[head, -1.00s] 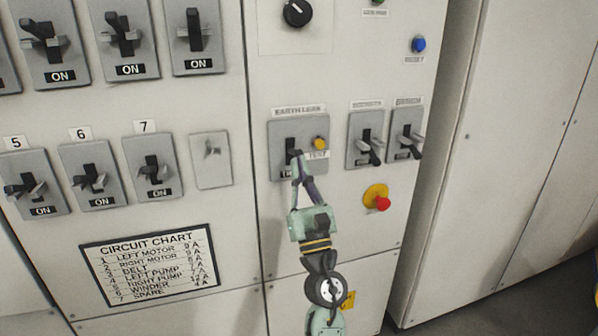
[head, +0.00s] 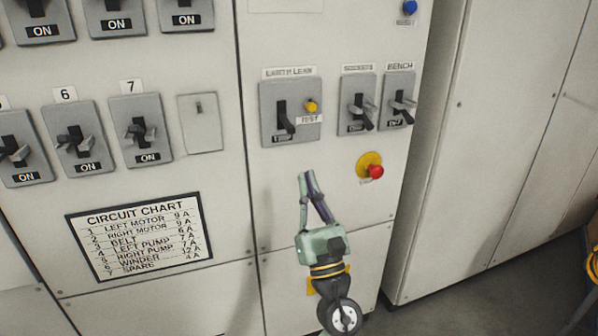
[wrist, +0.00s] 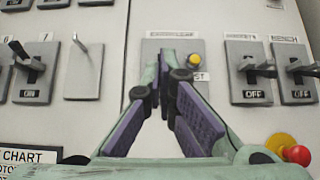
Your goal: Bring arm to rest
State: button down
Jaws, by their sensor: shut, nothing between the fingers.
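My gripper (head: 306,176) is shut and empty in the head view, its fingertips below the earth leakage switch (head: 284,118) and apart from it. The switch's black lever points down, and a yellow test button (head: 311,106) sits at its right. In the wrist view the closed fingers (wrist: 168,65) reach up in front of the earth leakage plate and hide most of it, including the lever.
To the right are the sockets switch (head: 359,108) and the bench switch (head: 399,103), both reading OFF in the wrist view. A red emergency button (head: 375,171) sticks out right of my fingers. A circuit chart (head: 140,235) is at left.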

jog(key=shift+s+d+f, duration=0.15)
jog(key=shift+s+f, duration=0.15)
jog(key=shift+s, duration=0.25)
